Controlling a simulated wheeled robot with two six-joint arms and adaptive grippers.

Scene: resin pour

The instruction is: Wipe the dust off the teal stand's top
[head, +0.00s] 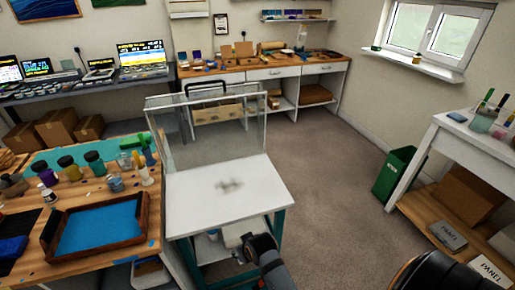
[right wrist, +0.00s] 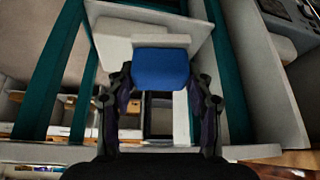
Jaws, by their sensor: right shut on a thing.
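The teal stand's white top (head: 190,215) is in the middle of the head view, with a grey dust smudge (head: 230,185) near its centre. My right gripper (head: 246,247) is at the stand's front edge, below the level of the top. In the right wrist view my right gripper (right wrist: 160,84) is shut on a blue block (right wrist: 160,68) with a pale band across its far end. Teal legs (right wrist: 45,75) of the stand show beside it. The block cannot be made out in the head view. My left gripper is not in view.
Clear upright panels (head: 215,130) stand at the back of the top. A wooden workbench (head: 125,255) with jars and a blue-lined tray (head: 145,235) adjoins on the left. A green bin (head: 393,172) and white table (head: 465,130) stand right. The floor between is clear.

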